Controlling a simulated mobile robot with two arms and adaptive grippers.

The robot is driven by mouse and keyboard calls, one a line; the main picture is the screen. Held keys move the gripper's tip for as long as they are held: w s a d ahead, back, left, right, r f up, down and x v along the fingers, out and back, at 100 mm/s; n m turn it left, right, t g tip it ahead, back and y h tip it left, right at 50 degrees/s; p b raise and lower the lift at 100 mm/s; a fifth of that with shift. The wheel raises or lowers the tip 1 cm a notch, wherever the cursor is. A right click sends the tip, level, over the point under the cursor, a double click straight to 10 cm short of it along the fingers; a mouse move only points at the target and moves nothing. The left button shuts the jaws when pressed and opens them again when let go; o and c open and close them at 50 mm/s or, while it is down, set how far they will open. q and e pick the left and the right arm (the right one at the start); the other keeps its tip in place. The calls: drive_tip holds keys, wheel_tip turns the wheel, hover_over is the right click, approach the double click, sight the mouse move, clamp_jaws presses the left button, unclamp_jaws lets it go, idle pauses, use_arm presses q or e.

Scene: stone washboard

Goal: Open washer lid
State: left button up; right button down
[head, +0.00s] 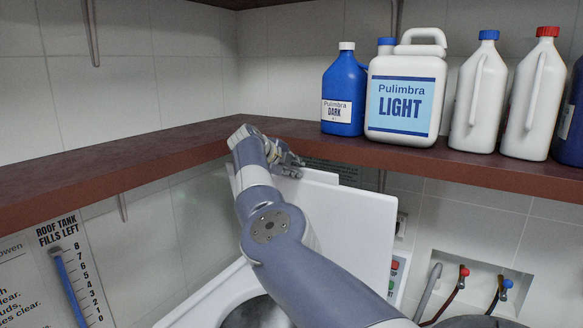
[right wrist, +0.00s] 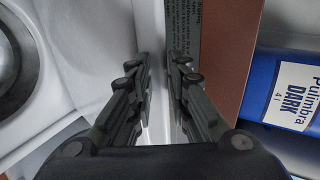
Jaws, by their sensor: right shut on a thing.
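The white washer (head: 212,300) stands in the corner below the shelf, and its round drum opening (head: 258,314) shows in part. Its white lid (head: 352,222) is raised and stands steeply up behind the opening. My right gripper (head: 290,164) is at the lid's upper edge, just below the shelf. In the right wrist view, the fingers (right wrist: 160,75) lie on either side of the thin lid edge (right wrist: 157,105), shut on it. The drum opening (right wrist: 12,62) shows at the left there. My arm hides part of the lid and washer. My left gripper is not in view.
A brown shelf (head: 95,184) runs along both walls close above the lid. On it stand a blue bottle (head: 344,88), a white LIGHT jug (head: 405,95) and several other bottles. Taps (head: 464,272) sit in a wall recess at the lower right.

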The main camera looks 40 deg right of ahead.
drive_tip(key=c, duration=1.7)
unclamp_jaws()
drive_tip(key=shift+d+f, duration=0.1)
drive_tip(key=shift+f, duration=0.2)
drive_tip(key=shift+d, duration=0.15)
drive_tip(key=shift+r, duration=0.1)
drive_tip(key=v, duration=1.2)
